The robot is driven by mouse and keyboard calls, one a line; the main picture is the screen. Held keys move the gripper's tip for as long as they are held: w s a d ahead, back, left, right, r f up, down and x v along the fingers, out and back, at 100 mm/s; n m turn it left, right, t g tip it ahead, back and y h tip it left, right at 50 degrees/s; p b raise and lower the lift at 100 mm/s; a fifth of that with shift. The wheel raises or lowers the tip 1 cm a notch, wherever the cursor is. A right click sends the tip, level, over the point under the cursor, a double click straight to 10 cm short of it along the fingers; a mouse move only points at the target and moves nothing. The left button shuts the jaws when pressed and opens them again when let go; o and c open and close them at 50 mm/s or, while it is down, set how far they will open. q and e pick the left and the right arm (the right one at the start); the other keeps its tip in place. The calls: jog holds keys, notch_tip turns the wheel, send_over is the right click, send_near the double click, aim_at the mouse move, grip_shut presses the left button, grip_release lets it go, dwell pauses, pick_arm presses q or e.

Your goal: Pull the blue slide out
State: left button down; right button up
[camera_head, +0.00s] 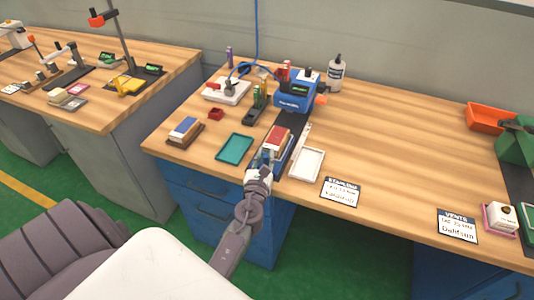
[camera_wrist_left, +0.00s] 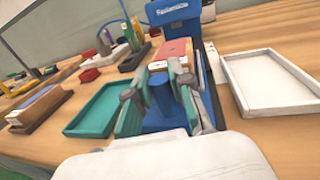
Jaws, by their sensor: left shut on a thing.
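The blue slide (camera_wrist_left: 157,118) shows between the fingers of my left gripper (camera_wrist_left: 156,84) in the left wrist view. My left gripper (camera_head: 266,162) is shut on it at the near end of the blue machine's black track. A red-topped block (camera_head: 277,137) sits just beyond the fingers; its red top also shows in the left wrist view (camera_wrist_left: 175,48). The blue machine (camera_head: 296,95) stands behind it. In the head view the gripper hides most of the slide. My right gripper is in neither view.
A teal tray (camera_head: 234,148) lies left of the gripper and a white tray (camera_head: 307,164) right of it. A block with a blue top (camera_head: 184,128) sits farther left. A label card (camera_head: 341,191) lies near the front edge. The table's middle right is clear.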

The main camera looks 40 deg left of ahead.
pick_arm(q)
jog(key=shift+s+f, duration=0.1)
jog(key=shift+f, duration=0.1)
jog(key=c, duration=1.4)
grip_release()
jog(key=o, duration=0.3)
jog(key=shift+s, duration=0.1)
jog(key=shift+o, duration=0.4)
jog(key=shift+r, duration=0.15)
jog(key=v, duration=1.2)
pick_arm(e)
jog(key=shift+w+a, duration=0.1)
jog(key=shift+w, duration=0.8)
